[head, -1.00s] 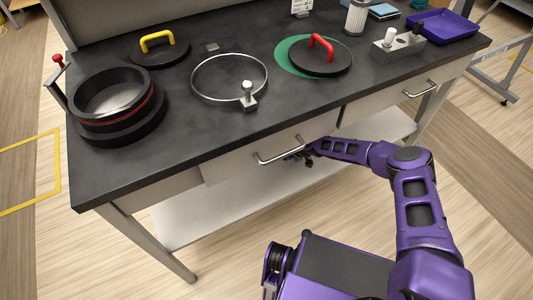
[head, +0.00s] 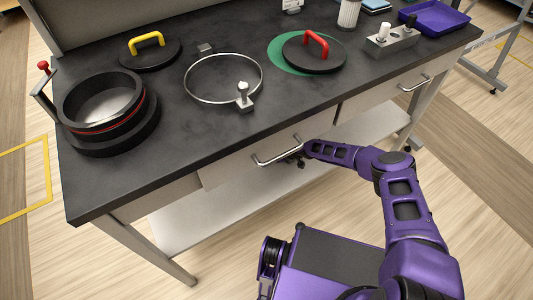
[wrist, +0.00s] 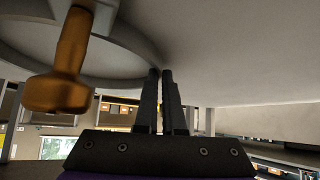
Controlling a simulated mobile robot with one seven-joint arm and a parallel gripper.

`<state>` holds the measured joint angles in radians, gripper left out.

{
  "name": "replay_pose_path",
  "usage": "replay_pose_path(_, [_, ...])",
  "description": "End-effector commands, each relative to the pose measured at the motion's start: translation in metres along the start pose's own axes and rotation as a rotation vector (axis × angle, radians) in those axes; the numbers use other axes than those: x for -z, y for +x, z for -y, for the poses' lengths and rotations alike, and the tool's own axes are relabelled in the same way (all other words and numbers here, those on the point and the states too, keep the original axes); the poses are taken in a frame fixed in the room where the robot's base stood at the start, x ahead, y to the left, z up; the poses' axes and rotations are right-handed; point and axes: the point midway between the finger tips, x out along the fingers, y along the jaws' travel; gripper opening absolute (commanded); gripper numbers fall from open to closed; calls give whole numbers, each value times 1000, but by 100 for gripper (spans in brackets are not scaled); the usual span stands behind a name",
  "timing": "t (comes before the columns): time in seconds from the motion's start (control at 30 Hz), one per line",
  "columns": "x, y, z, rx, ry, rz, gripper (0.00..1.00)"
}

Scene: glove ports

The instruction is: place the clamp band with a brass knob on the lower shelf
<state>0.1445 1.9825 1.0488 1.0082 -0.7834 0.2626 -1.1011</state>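The clamp band with the brass knob shows in the wrist view: the brass knob (wrist: 66,65) at the left and the grey band (wrist: 128,38) curving from it to my fingertips. My gripper (wrist: 161,75) has its fingers close together at the band's edge, shut on it. In the head view my gripper (head: 299,160) reaches under the bench front, and the band it holds is hidden there. The pale lower shelf (head: 205,222) shows below the drawers. A pale surface close to the band fills the wrist view's top; whether they touch I cannot tell.
Another clamp band (head: 190,91) with a pale knob lies on the dark benchtop (head: 190,139). A drawer handle (head: 277,158) juts out beside my gripper. A bench leg (head: 145,250) stands at the left. The visible front part of the shelf is clear.

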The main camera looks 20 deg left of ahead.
Motion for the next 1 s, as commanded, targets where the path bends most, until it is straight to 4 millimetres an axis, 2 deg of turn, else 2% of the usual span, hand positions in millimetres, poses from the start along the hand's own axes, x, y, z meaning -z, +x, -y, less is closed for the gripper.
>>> replay_pose_path(0.03, [0, 0, 0, 1, 0, 0, 15])
replay_pose_path(0.13, [0, 0, 0, 1, 0, 0, 33])
replay_pose_path(0.17, [0, 0, 0, 1, 0, 0, 36])
replay_pose_path(0.53, [3, -5, 0, 0, 0, -1, 36])
replay_pose_path(0.67, [4, -23, -1, -1, -2, -1, 36])
replay_pose_path(1.0, [3, -92, -1, 0, 0, 0, 36])
